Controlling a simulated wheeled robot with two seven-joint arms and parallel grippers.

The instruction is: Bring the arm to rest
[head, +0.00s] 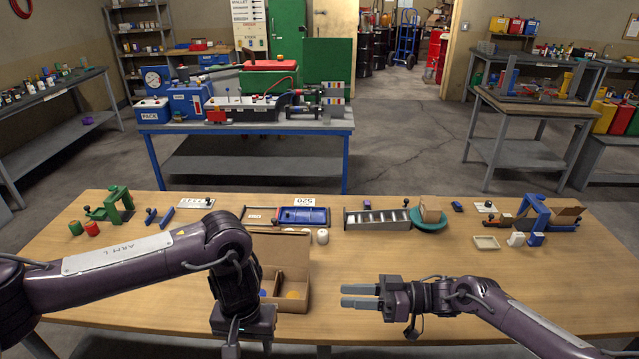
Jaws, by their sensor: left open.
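My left arm (130,258) reaches in from the left over the table and bends down at its wrist. My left gripper (236,345) points downward near the table's front edge, at the bottom of the view, with its fingertips only partly visible. It is open, and I see nothing held in it. My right arm (500,310) comes in from the lower right. My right gripper (358,296) points left, its two grey fingers lying apart with nothing between them, above bare wood.
A cardboard box (293,290) with divided compartments stands right beside my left wrist, partly hidden by it. A green clamp-like stand (120,205), a blue tray (305,216), a metal rack (377,218) and a blue frame (535,212) line the back. The wooden table (440,265) is clear around my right gripper.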

